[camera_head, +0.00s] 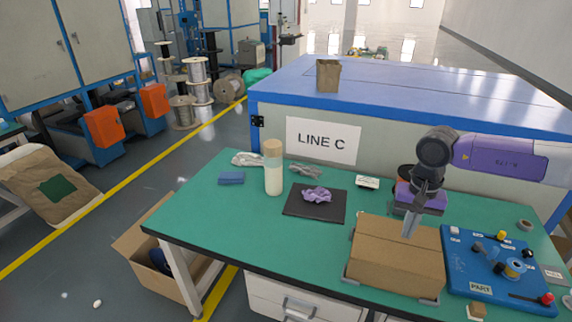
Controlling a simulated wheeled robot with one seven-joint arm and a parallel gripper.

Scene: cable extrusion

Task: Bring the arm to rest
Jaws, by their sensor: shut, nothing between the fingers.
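My gripper (411,224) hangs at the end of my purple and dark grey arm on the right side of the table. It is shut and holds nothing. Its fingertips point down in front of the closed brown cardboard box (396,262) or just over its top; I cannot tell whether they touch it. Part of a purple object (432,203) shows behind the gripper, partly hidden by it.
The green table (215,205) bears a bottle (273,168), a black mat (300,211) with a purple cloth (318,194), and a blue tray (480,265) of small parts at right. A blue-framed machine (400,90) stands behind. The table's left part has free room.

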